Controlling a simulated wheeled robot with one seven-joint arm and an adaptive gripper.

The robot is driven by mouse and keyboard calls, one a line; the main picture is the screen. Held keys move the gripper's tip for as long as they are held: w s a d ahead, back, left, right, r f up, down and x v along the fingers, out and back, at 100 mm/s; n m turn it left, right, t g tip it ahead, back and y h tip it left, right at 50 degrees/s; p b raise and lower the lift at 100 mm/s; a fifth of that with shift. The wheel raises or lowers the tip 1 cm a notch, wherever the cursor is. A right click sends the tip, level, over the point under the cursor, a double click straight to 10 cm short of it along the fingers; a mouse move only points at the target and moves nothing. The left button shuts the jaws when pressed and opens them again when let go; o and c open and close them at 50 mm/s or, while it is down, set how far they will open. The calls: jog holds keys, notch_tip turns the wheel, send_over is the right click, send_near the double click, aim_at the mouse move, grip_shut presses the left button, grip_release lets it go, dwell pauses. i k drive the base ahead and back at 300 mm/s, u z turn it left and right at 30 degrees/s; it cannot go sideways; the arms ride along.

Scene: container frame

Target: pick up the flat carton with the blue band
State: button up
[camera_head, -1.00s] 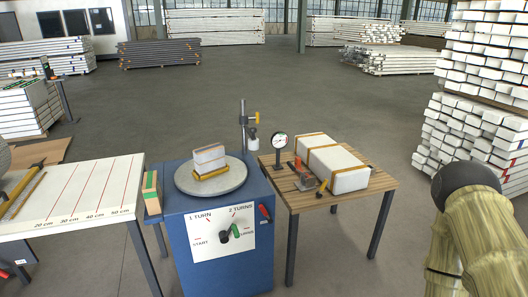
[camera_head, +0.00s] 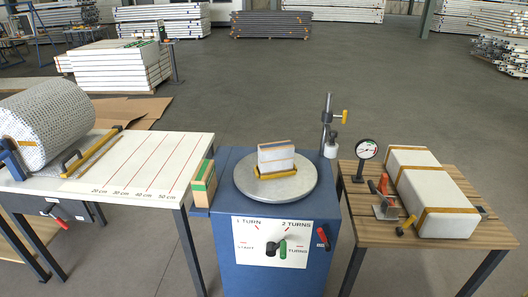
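A small stack of flat white cartons (camera_head: 276,157) sits on the round grey turntable (camera_head: 246,183) of the blue machine. A thin blue strip shows along the stack's top edge; I cannot tell for certain whether it is the blue band. A yellow piece (camera_head: 275,173) lies under the stack, on the turntable. My gripper is not in view.
The blue machine (camera_head: 280,212) has a dial panel and a post behind the turntable. A narrow carton with a green band (camera_head: 204,186) stands at its left edge. A marked table (camera_head: 150,165) with a large roll (camera_head: 45,120) is left. A wooden table (camera_head: 365,232) with strapped white boxes (camera_head: 440,200) is right.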

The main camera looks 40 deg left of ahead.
aim_at(273, 157)
jog(key=u, duration=0.7)
jog(key=i, duration=0.75)
jog(key=u, duration=0.8)
